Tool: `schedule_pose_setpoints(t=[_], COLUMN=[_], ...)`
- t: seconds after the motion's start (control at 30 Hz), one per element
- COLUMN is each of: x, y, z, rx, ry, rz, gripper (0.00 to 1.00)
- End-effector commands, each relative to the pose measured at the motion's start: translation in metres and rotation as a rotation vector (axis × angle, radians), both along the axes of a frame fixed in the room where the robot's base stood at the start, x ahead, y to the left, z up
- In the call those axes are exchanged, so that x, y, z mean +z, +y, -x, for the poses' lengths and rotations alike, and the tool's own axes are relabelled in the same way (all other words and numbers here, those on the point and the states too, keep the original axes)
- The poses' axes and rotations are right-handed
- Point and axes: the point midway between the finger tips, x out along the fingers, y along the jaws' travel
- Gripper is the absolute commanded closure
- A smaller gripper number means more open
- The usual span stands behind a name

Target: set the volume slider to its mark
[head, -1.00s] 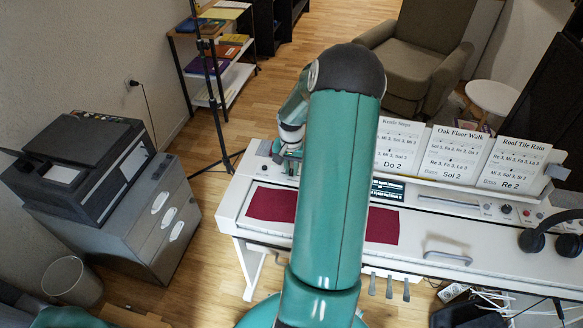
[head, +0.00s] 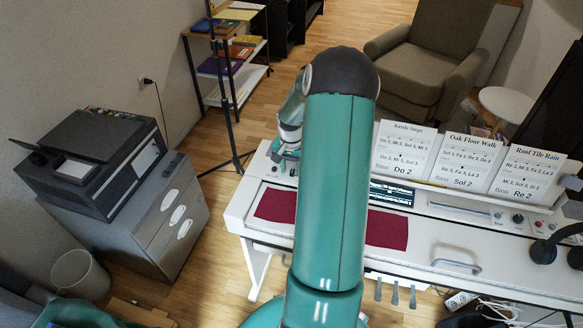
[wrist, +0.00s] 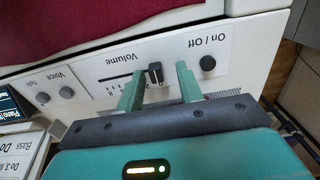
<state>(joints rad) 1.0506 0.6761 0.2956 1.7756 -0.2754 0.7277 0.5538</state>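The volume slider's black knob (wrist: 155,73) stands up from the white panel in the wrist view. It is at the right end of its dark slot (wrist: 115,77), beside the upside-down word Volume. My gripper (wrist: 159,68) is open, with one green finger on each side of the knob. A gap shows on both sides, so the fingers do not seem to touch it. Small scale figures lie below the slot, partly hidden by the left finger. I cannot tell which one is the mark. In the head view my arm hides the slider.
The On/Off button (wrist: 208,63) is just right of the right finger, and the Voice knobs (wrist: 67,92) lie left. Song cards (head: 404,150) stand along the back of the piano (head: 470,225). A dark red cloth (head: 385,229) lies over the keyboard area.

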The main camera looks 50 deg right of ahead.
Motion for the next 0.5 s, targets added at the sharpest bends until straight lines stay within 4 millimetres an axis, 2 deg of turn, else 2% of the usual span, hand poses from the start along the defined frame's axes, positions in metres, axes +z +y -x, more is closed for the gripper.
schedule_pose_setpoints(t=[0.17,0.27,0.5], x=[0.003,0.012,0.061], y=[0.0,-0.001,-0.001], z=[0.0,0.0,0.0], rx=[0.0,-0.001,0.0], ry=[0.001,0.0,-0.003], rz=[0.0,0.002,0.004], gripper=[0.64,0.64,0.64])
